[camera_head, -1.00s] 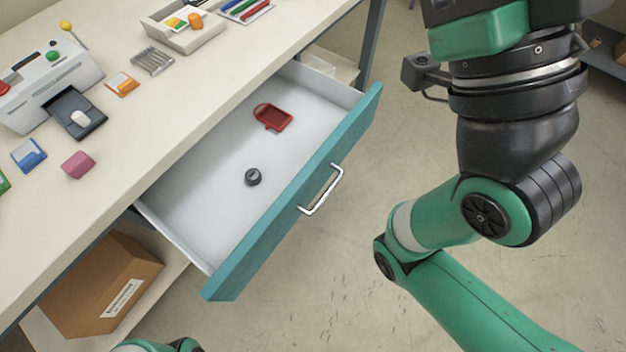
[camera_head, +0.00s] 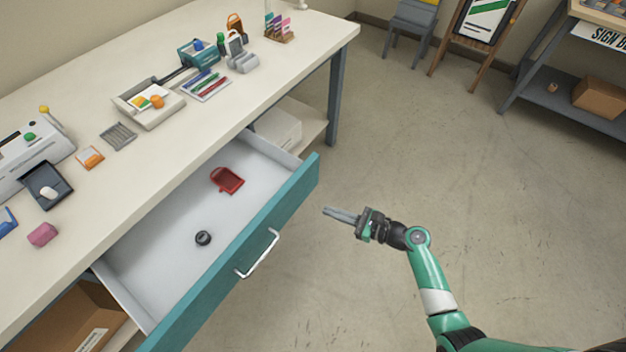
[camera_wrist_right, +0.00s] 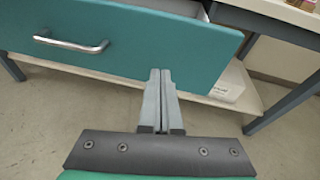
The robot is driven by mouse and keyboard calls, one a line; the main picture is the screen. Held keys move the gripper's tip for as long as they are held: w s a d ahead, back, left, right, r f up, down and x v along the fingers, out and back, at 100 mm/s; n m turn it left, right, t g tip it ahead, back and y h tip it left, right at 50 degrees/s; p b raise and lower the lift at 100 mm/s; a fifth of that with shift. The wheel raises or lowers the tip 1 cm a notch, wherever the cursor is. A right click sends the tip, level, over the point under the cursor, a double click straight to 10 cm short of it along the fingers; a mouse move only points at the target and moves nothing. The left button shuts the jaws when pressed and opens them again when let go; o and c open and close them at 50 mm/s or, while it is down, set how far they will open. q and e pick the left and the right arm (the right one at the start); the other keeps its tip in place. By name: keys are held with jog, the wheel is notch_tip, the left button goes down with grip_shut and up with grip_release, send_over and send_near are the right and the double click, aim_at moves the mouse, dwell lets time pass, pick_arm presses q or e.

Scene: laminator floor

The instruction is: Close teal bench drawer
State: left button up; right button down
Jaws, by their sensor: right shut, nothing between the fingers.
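The teal bench drawer (camera_head: 236,259) stands pulled out from the white-topped bench (camera_head: 200,135), with its grey interior showing. A silver bar handle (camera_head: 258,254) is on its teal front. My left gripper is not in view.
On the bench top are a laminator-like machine (camera_head: 30,155), a beige tray (camera_head: 148,104) and several small items. A cardboard box (camera_head: 70,320) sits on the lower shelf. Open floor (camera_head: 400,150) lies right of the drawer. A chair (camera_head: 412,25) stands at the back.

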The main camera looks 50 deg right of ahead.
jog(key=s+d+f+m+h, duration=0.1)
jog(key=s+d+m, duration=0.1)
jog(key=s, duration=0.2)
jog(key=h+b, duration=0.1)
jog(key=b, duration=0.7)
send_near(299, 195)
jog(key=x, duration=0.6)
jog(key=shift+w+f, duration=0.2)
jog(key=shift+f, duration=0.05)
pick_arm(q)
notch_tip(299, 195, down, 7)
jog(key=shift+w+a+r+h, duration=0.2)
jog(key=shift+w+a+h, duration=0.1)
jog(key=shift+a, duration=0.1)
pick_arm(e)
jog(key=shift+a, duration=0.1)
